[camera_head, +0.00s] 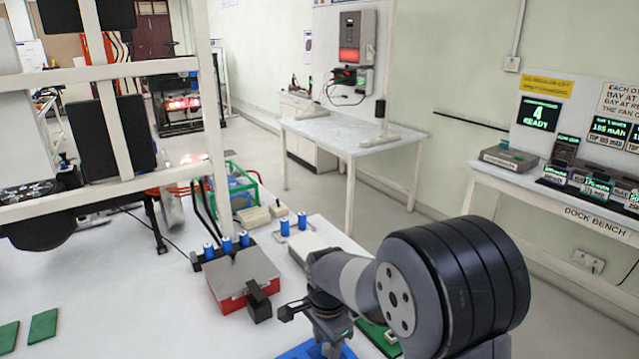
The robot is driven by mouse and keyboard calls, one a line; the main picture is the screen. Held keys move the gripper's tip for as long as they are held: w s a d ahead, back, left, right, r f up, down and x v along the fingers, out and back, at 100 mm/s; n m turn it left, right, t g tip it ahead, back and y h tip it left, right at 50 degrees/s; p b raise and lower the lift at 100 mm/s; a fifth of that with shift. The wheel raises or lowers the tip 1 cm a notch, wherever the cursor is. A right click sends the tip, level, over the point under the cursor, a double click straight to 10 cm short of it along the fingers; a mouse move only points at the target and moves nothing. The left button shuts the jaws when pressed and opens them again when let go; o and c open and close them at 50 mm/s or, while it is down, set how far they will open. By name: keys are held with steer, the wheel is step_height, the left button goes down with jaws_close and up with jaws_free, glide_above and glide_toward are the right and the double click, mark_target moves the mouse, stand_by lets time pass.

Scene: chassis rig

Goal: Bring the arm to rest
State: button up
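My arm (455,285) reaches in from the lower right, with a large black and grey joint close to the camera. Its far end, where my gripper (322,312) is, points down over the white worktop, near a blue surface (318,350). The fingers are not clear from here, and I cannot tell whether they are open or shut. Left of my gripper stands a red box with a grey top (243,278). A black block (258,302) is at its front right corner; I cannot tell what it belongs to.
Several blue cells (227,244) stand upright behind the red box. A green-framed crate (238,188) is farther back. A white frame (110,70) rises at left. Green pads (43,326) lie at lower left. The dock bench (590,209) stands at right, a side table (350,138) behind.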

steer(key=shift+r, duration=0.1)
stand_by(0.5)
step_height(320, 180, up, 11)
step_height(320, 180, down, 11)
steer(key=shift+r, duration=0.1)
steer(key=shift+f, duration=0.2)
steer(key=n, duration=0.6)
steer(key=shift+n, duration=0.3)
steer(key=n, duration=0.5)
steer(key=shift+n, duration=0.3)
steer(key=n, duration=1.1)
steer(key=shift+n, duration=0.3)
steer(key=shift+r, duration=0.1)
